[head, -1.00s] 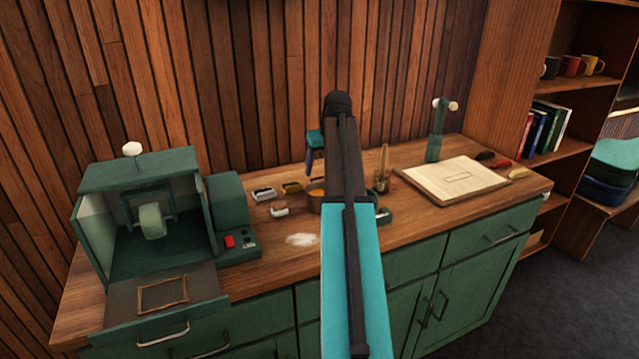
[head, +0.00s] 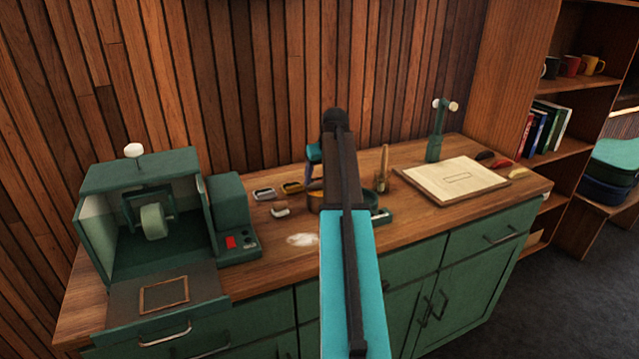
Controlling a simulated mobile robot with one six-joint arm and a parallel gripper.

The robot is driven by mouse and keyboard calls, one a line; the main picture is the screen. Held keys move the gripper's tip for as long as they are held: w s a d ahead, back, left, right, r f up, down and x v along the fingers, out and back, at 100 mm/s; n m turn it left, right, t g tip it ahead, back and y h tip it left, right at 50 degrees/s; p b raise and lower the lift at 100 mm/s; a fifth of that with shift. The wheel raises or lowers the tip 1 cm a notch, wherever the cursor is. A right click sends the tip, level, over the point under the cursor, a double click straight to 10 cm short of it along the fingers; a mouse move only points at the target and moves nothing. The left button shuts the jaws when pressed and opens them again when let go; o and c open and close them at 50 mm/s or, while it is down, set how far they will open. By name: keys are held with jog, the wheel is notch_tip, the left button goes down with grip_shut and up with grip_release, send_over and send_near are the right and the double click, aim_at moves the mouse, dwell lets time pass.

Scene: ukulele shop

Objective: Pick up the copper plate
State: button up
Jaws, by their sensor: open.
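I cannot make out a copper plate for certain. A copper-coloured rectangular outline (head: 164,294) lies on the dark front tray of the green machine at the left. An orange-brown round rim (head: 314,199) shows on the bench, mostly hidden behind my arm. My gripper (head: 310,173) is over the back middle of the bench, behind my arm. Only a small bluish part of it shows, and its fingertips are hidden. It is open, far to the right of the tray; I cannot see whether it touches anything.
The green machine (head: 143,169) with a pale wheel (head: 155,222) fills the left of the wooden bench. Small tins (head: 264,193) and a white powdery patch (head: 302,239) lie mid-bench. A pale board (head: 452,184) and a green post (head: 435,140) stand right. The bench front is mostly clear.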

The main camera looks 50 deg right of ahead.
dwell(0.3)
jog(key=c, duration=0.9)
notch_tip(320, 180, up, 10)
jog(key=shift+b, duration=0.45)
jog(key=shift+s, duration=0.1)
dwell(0.4)
